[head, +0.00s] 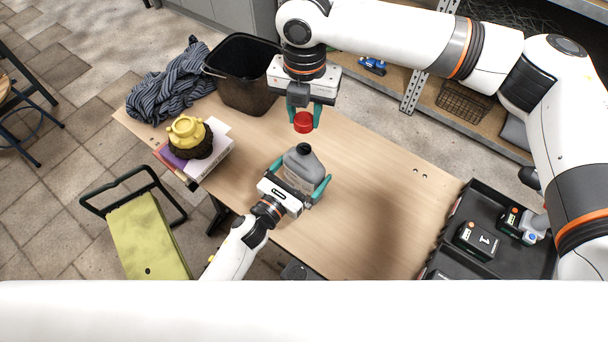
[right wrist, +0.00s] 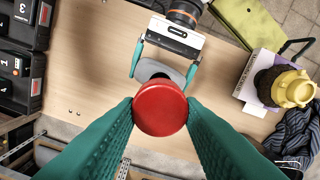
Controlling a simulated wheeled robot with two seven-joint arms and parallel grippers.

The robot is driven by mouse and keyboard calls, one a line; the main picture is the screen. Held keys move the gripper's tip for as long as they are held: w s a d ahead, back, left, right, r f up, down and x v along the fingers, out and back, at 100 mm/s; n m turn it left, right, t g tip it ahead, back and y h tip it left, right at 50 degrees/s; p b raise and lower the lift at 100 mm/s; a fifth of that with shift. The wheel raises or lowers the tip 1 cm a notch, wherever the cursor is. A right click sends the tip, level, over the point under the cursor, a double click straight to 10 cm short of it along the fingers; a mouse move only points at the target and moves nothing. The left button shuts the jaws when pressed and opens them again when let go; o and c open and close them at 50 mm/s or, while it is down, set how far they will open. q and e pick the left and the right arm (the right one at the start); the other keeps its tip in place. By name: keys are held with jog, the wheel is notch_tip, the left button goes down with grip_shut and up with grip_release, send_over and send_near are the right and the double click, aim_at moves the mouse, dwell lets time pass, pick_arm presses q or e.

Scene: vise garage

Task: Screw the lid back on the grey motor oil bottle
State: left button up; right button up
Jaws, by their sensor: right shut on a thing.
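The grey motor oil bottle (head: 303,163) stands upright on the wooden table, its dark neck on top. In the right wrist view the lid (right wrist: 160,107) sits between the right fingertips and covers part of the bottle (right wrist: 152,75).
A black bin (head: 243,75) and striped cloth (head: 168,80) are at the back left. A yellow pot-like thing (head: 187,131) sits on books (head: 212,155) on the left. A black tray (head: 447,240) with battery-like boxes is at the right. The table's middle right is clear.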

pick_arm(q)
jog(key=shift+w+d, duration=0.2)
jog(key=shift+w, duration=0.1)
jog(key=c, duration=1)
jog(key=shift+c, duration=0.2)
pick_arm(e)
jog(key=shift+f, duration=2.5)
jog(key=shift+f, duration=0.1)
jog(key=shift+f, duration=0.8)
jog(key=shift+f, duration=0.55)
